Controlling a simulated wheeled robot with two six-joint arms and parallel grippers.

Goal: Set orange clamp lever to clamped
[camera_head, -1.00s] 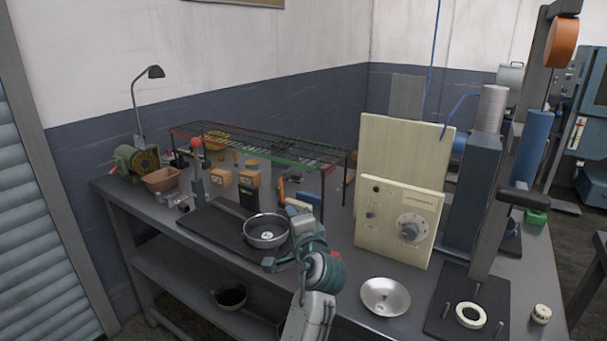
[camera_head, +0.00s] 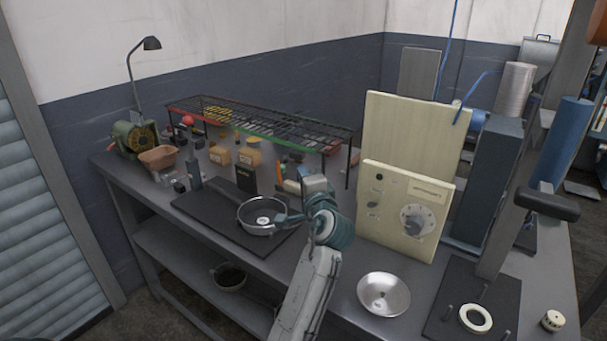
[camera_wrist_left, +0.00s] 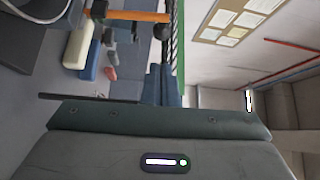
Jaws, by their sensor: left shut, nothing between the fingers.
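The orange clamp lever (camera_head: 281,171) shows as a small upright orange piece behind the metal pan (camera_head: 246,221). In the left wrist view, an orange bar (camera_wrist_left: 128,15), likely this lever, ends near a dark ball at the top. I cannot tell whether the lever is clamped. My left gripper (camera_head: 282,218) is shut and empty, at the right side of the pan and in front of the lever. It appears apart from the lever. Its dark body fills the bottom of the left wrist view. My right gripper is not in view.
The pan rests on a black plate (camera_head: 202,214). A cream control panel (camera_head: 385,230) stands to the right. A shallow metal bowl (camera_head: 383,294) lies in front of the panel.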

